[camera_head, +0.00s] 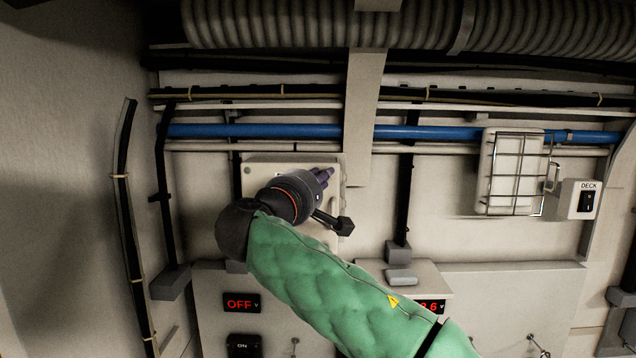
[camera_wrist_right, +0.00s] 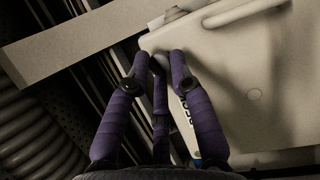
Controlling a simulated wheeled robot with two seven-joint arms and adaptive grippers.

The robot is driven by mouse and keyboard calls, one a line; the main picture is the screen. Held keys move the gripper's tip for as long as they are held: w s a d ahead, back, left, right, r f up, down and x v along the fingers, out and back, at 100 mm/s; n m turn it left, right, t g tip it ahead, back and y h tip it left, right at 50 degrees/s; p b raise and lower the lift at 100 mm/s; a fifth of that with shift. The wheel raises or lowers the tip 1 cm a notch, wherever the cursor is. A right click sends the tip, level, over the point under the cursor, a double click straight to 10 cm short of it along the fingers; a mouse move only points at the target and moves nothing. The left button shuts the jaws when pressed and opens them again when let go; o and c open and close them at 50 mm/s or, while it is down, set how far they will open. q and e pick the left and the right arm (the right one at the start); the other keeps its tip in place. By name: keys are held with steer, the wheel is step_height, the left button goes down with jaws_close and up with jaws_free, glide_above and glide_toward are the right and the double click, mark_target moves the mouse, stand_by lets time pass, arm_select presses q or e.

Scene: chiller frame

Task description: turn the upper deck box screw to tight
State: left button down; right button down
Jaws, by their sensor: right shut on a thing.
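The pale deck box (camera_head: 262,170) is fixed to the wall left of centre in the head view, partly covered by my right arm. Its pale lid (camera_wrist_right: 225,70) fills the right of the wrist view. My right gripper (camera_head: 325,174) has purple fingers and is at the box's upper right corner. In the wrist view, the fingertips of my right gripper (camera_wrist_right: 159,60) close together at the box corner. They are shut on the upper box screw, which is mostly hidden between them, so its turn angle cannot be told. My left gripper is not in view.
A blue pipe (camera_head: 270,131) and cables run above the box. A vertical pale strut (camera_head: 362,120) stands just right of it. A caged lamp (camera_head: 512,180) and DECK switch (camera_head: 587,200) are farther right. Panels with red displays (camera_head: 241,303) lie below.

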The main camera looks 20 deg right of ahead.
steer(key=shift+d+m+g+y, duration=0.1)
steer(key=shift+m+g+y, duration=0.35)
steer(key=shift+m, duration=0.95)
steer(key=c, duration=1.1)
jaws_free()
steer(key=shift+d, duration=0.15)
steer(key=v, duration=1.2)
